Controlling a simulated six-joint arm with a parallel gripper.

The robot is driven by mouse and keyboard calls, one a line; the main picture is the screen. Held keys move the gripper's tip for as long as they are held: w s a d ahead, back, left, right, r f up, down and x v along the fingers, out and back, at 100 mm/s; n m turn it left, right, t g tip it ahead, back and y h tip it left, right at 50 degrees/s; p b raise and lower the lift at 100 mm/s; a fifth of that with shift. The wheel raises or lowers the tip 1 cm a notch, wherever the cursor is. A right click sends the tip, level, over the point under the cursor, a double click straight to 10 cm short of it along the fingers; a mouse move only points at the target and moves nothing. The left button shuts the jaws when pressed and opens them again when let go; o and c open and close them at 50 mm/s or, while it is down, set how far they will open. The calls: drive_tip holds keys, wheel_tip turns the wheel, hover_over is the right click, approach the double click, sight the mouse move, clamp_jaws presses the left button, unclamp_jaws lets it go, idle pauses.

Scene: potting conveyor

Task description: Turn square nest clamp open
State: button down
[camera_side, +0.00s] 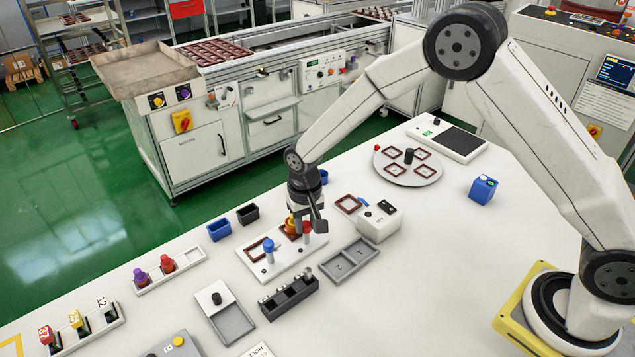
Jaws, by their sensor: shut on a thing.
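A white nest plate (283,269) lies on the table. Its left nest holds a brown square frame (255,254) beside a blue-topped clamp post (268,247). At its right end an orange-brown square part (289,232) sits partly hidden under my gripper, next to a red-topped clamp post (306,229). My gripper (306,224) points down over this right end and appears shut on the red-topped clamp. The fingers hide part of it, so the exact grip and the clamp's angle are hard to see. A yellow piece (291,222) shows beside the fingers.
A grey two-pocket tray (363,270) and a dark block with several pegs (290,302) stand close in front. A white box (379,226) stands right of my gripper. Blue (219,231) and black (248,214) bins stand behind left. Free table lies at the right.

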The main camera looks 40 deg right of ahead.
sight(306, 224)
drive_tip(key=shift+c, duration=2)
unclamp_jaws()
drive_tip(key=shift+r, duration=0.1)
drive_tip(key=shift+r, duration=3.9)
drive_tip(key=s+d+r+n+t, duration=0.1)
drive_tip(key=s+d, duration=0.4)
drive_tip(key=s, duration=0.4)
drive_tip(key=s+d+r+n+t, duration=0.1)
drive_tip(key=s+d, duration=0.5)
drive_tip(key=s, duration=0.4)
drive_tip(key=shift+d+r+n+t, duration=0.3)
drive_tip(key=shift+r+n, duration=0.05)
drive_tip(key=shift+n, duration=0.05)
